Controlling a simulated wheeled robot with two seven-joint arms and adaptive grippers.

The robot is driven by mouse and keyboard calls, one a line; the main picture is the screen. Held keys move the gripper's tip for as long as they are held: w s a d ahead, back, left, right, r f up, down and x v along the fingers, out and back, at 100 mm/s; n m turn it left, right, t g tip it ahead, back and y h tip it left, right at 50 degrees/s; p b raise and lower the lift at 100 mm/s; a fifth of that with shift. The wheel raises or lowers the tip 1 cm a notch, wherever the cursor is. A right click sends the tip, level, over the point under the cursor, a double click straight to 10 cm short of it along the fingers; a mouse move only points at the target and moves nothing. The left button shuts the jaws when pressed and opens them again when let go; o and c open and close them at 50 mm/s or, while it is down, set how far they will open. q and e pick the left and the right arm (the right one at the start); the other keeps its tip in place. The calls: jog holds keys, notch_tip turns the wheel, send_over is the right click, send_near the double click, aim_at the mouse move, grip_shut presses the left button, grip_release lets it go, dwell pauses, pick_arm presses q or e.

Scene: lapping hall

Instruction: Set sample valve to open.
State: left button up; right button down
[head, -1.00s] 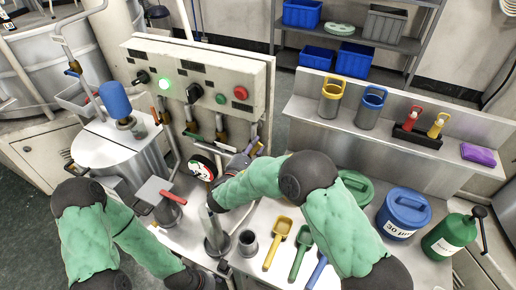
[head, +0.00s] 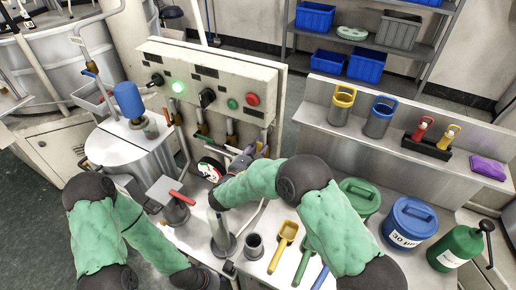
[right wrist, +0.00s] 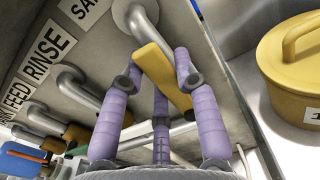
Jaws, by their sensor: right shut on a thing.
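The sample valve's yellow lever (right wrist: 158,66) shows in the right wrist view, slanting from upper left to lower right below a grey bent pipe (right wrist: 138,22). A label beginning "SA" (right wrist: 84,8), cut off by the picture edge, is beside that pipe. My right gripper (right wrist: 160,95) has its purple fingers closed around the lever, on both sides of it. In the head view my right gripper (head: 246,163) is at the front of the control panel (head: 210,82), and my forearm hides part of the area. My left arm reaches to the bottom edge; its gripper is out of view.
Labels RINSE (right wrist: 49,47) and FEED mark neighbouring pipes with similar levers, close on the left. A yellow lidded pot (right wrist: 290,70) stands at right in the wrist view. Scoops (head: 284,245), a blue tub (head: 408,222) and a green canister (head: 455,245) crowd the bench.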

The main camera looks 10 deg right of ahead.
jog(key=c, duration=0.9)
grip_release()
jog(key=shift+s, duration=0.1)
jog(key=v, duration=1.2)
